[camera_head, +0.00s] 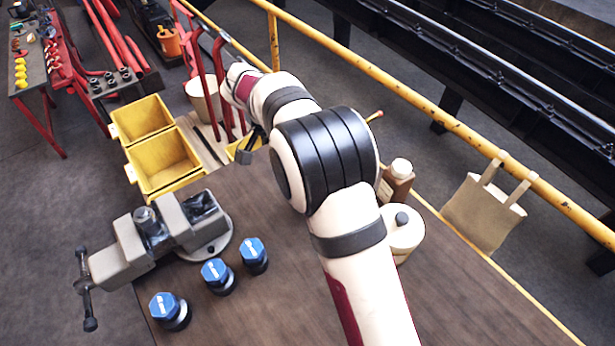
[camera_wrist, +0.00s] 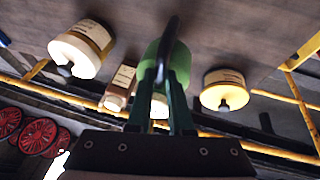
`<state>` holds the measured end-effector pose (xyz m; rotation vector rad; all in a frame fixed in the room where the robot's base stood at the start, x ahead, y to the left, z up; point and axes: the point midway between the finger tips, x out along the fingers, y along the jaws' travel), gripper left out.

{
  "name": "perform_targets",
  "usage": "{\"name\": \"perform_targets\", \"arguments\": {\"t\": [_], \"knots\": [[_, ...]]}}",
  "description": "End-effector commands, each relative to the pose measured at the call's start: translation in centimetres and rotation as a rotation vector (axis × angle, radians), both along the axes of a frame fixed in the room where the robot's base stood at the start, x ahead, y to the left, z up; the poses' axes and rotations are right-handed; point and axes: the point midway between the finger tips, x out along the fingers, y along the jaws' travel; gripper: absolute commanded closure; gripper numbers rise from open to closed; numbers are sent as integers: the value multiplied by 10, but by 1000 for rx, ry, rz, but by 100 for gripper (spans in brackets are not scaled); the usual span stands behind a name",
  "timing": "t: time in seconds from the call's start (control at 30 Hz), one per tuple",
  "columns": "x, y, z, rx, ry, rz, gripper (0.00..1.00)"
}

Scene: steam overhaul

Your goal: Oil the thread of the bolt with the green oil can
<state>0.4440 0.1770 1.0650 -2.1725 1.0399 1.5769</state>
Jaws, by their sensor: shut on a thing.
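The green oil can (camera_wrist: 178,62) is between the fingers of my gripper (camera_wrist: 162,88) in the wrist view. The fingers are shut on it, and a dark, thin part crosses in front of it. In the head view, my arm hides the can. A grey vise (camera_head: 128,252) stands at the left of the bench. A round metal piece (camera_head: 150,226) sits at its jaws; it may be the bolt, but its thread cannot be made out.
Three blue hexagonal-topped pieces (camera_head: 215,272) stand in front of the vise. Yellow bins (camera_head: 163,163) are behind it. A brown bottle (camera_head: 396,182) and a cream canister (camera_head: 402,238) stand right of my arm, near the yellow rail (camera_head: 430,113).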

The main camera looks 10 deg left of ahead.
Motion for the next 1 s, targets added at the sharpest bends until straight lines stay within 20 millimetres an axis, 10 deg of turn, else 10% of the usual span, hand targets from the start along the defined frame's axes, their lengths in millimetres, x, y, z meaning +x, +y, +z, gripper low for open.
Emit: {"name": "perform_targets", "arguments": {"t": [0.37, 0.8, 1.0], "knots": [[-38, 33, 59, 14, 17, 357, 100], [-205, 95, 102, -12, 121, 1682, 100], [-242, 96, 104, -40, 152, 1967, 100]]}}
